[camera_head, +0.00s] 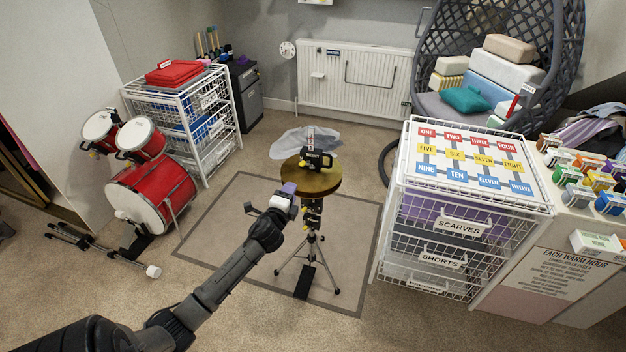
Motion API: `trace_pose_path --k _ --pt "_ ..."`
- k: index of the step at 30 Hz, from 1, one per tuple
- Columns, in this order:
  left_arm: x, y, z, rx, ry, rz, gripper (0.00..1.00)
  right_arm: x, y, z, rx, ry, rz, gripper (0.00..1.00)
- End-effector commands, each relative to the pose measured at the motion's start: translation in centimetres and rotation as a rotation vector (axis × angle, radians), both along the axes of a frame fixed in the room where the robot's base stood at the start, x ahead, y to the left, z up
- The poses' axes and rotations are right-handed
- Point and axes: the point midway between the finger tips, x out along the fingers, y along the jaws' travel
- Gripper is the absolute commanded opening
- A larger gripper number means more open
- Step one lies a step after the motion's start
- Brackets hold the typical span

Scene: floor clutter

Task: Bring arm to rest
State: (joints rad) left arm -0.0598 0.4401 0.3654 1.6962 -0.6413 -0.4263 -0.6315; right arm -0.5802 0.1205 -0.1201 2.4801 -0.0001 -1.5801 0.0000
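My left arm reaches in from the lower left. A dark item with pale lettering (317,160) rests on the stool top, which stands on a tripod. My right gripper is not in view.
A red drum set (152,195) and a white wire rack (190,125) with a red case (174,73) stand left. A wire drawer unit (450,205) with a numbered board stands right, beside a counter of small boxes. Carpet is clear in front of the tripod.

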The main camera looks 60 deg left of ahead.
Motion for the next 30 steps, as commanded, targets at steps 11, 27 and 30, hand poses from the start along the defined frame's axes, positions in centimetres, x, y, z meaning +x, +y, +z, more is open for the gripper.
trace_pose_path --k 11,27,30 --pt "0.0 0.0 0.0 -0.014 -0.010 0.000 0.38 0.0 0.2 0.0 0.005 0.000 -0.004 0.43" --pt "-5.7 -12.5 -1.9 -1.048 -0.121 0.444 0.38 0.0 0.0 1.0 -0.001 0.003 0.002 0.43" --pt "-8.3 -19.4 -2.1 -1.192 0.005 0.434 0.38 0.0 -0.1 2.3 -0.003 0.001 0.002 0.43"
